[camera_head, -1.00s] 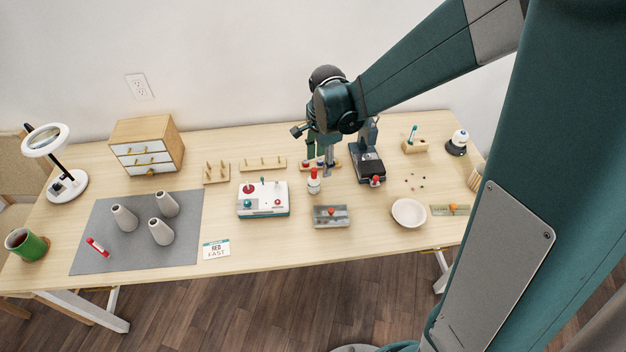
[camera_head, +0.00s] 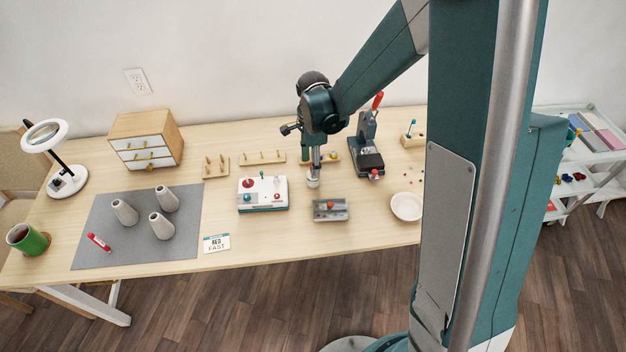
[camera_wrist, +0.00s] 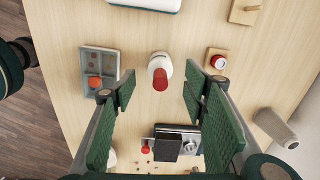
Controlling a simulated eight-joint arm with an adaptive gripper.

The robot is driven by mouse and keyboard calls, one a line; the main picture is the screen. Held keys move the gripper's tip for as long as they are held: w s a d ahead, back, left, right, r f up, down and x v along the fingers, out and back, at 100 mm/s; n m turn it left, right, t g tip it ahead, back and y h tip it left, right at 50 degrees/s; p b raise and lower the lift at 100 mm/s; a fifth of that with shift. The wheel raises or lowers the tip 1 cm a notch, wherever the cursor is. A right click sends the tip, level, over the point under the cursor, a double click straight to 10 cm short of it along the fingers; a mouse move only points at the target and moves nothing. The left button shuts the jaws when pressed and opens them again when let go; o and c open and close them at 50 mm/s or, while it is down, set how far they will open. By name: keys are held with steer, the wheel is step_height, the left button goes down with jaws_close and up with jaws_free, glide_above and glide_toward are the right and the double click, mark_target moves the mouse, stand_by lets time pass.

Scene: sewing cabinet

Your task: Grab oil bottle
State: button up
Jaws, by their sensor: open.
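The oil bottle, a small white bottle with a red tip (camera_wrist: 160,72), stands on the table in the wrist view. In the head view only its white lower part (camera_head: 313,182) shows beneath my gripper (camera_head: 315,166); its top is hidden. In the wrist view my gripper (camera_wrist: 158,92) is open, with its green-padded fingers on either side of the bottle's line. The bottle is centred between the fingertips and a little beyond them, with clear gaps on both sides.
A grey divided tray (camera_head: 330,210) lies close in front of the bottle. A white box with knobs (camera_head: 263,194) is to its left. A dark press with a red handle (camera_head: 367,152) stands to the right. A white bowl (camera_head: 406,207) is further right.

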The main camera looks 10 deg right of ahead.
steer(key=shift+f, duration=1.25)
steer(key=shift+f+b, duration=0.75)
steer(key=shift+f, duration=1.85)
steer(key=shift+c, duration=0.3)
steer(key=c, duration=1)
